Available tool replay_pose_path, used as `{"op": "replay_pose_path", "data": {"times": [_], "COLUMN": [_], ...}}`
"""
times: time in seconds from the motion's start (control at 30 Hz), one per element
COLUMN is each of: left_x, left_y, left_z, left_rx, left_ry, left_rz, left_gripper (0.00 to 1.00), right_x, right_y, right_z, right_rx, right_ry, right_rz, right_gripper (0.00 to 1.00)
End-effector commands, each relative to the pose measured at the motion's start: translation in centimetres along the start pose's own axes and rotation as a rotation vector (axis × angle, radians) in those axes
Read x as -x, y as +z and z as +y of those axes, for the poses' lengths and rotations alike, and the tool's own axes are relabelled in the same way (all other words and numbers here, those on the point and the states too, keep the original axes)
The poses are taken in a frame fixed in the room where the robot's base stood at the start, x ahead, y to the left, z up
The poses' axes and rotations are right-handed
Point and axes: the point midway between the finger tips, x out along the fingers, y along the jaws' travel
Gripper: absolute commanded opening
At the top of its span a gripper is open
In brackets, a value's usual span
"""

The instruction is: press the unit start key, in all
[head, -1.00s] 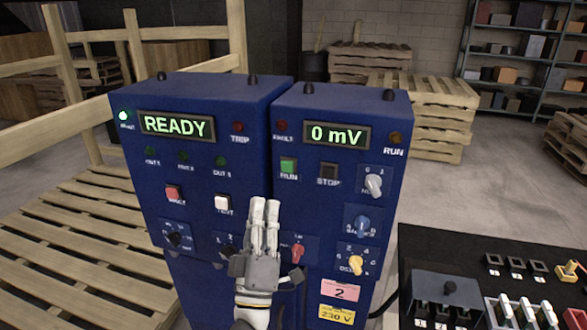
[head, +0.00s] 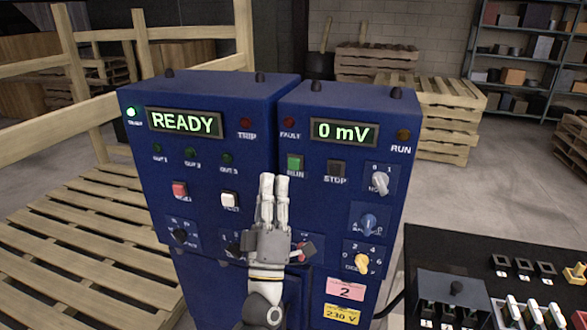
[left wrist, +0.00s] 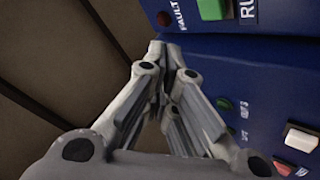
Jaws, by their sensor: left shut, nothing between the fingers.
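The blue control cabinet has two units side by side. The right unit (head: 345,105) reads 0 mV and carries a green RUN key (head: 295,163) beside a dark STOP key (head: 336,169). The RUN key also shows at the top of the left wrist view (left wrist: 212,8). The RUN lamp (head: 403,135) looks dark amber. My left gripper (head: 274,179) is shut and empty, fingers pointing up in the head view, its tips just below and left of the RUN key. Contact with the panel cannot be told. My right gripper is out of view.
The left unit (head: 210,90) reads READY, with a red key (head: 180,190) and a white key (head: 229,200). Rotary knobs (head: 368,224) line the right unit's side. A black bench with switches (head: 455,288) stands at the lower right. Wooden pallets (head: 70,250) lie at left.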

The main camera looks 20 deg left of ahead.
Motion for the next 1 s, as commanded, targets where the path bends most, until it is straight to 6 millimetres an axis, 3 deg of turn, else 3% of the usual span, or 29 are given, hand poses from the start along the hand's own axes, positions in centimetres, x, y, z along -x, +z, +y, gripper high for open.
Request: {"op": "replay_pose_path", "data": {"times": [0.4, 1.0], "left_x": [-3.0, -3.3], "left_y": [2.3, 2.4], "left_z": [-2.3, -2.4], "left_rx": [0.001, 0.001], "left_ry": [0.000, 0.000], "left_rz": [0.001, 0.000], "left_gripper": [0.00, 0.00], "right_x": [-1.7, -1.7], "right_y": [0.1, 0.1], "right_z": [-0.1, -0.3], "right_rx": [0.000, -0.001], "right_ry": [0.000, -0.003], "right_rz": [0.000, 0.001], "right_gripper": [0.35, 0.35]}}
